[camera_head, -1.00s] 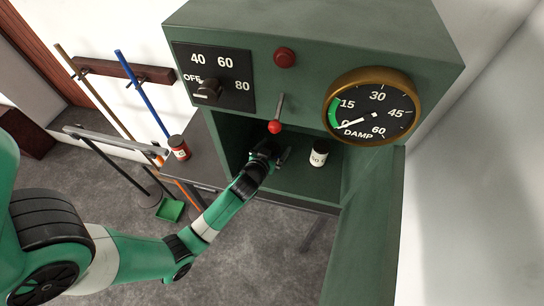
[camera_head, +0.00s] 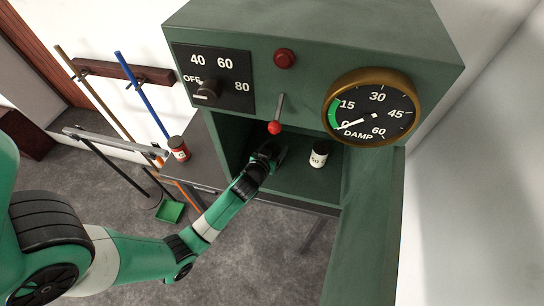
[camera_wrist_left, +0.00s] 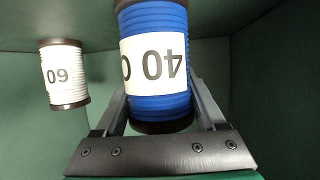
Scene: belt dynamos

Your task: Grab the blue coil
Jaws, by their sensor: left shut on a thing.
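The blue coil (camera_wrist_left: 158,75) stands between the fingers of my left gripper in the left wrist view, with a white label reading 40 upside down in that picture. The left gripper (camera_wrist_left: 160,115) is shut on it, one finger on each side. In the head view the left gripper (camera_head: 270,152) reaches into the green cabinet (camera_head: 300,185), and the blue coil is hidden there behind the gripper. A white coil (camera_head: 318,154) marked 60 stands to the right of the gripper inside the cabinet; it also shows at the left in the left wrist view (camera_wrist_left: 64,75). My right gripper is not in view.
A red coil (camera_head: 179,149) stands on the dark side table (camera_head: 205,160) left of the cabinet. The open cabinet door (camera_head: 365,230) hangs at the right. A red-knobbed lever (camera_head: 275,127) hangs above the opening. A gauge (camera_head: 372,106) and dial (camera_head: 207,91) are on the front.

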